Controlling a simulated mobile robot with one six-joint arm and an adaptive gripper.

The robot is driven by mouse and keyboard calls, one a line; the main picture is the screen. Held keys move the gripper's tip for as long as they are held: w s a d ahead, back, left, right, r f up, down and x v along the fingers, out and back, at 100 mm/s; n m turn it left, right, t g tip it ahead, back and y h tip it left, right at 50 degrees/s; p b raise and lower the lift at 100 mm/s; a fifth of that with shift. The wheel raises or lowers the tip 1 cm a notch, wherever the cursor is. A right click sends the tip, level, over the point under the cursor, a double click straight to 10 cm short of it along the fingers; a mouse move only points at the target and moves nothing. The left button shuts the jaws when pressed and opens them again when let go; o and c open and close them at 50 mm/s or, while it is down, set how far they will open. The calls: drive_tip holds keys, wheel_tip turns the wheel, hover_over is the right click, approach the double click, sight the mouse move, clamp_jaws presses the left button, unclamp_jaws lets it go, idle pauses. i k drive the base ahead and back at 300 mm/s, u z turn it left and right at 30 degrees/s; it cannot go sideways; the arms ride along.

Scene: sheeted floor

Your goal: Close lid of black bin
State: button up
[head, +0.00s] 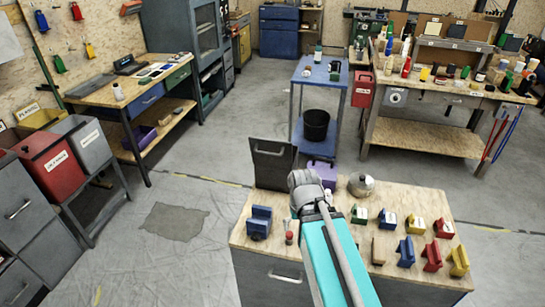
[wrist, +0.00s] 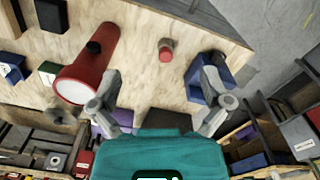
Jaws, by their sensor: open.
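A dark grey upright panel (head: 272,163), which looks like the raised lid of the black bin, stands behind the far edge of the wooden-topped bench. The bin's body is hidden behind the bench. In the wrist view, a dark patch (wrist: 165,121) past the bench edge may be the same panel. My gripper (wrist: 160,98) is open and empty, its two fingers spread wide above the bench top. In the head view my wrist is just right of the panel, and my fingers are hidden.
A red cylinder (wrist: 90,62) lies near one finger. A purple bin (head: 325,172) stands behind the bench. The floor left of it is clear.

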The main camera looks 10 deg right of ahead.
sight(270, 158)
drive_tip(key=u, duration=1.25)
drive_tip(key=k, duration=0.65)
drive_tip(key=z, duration=1.3)
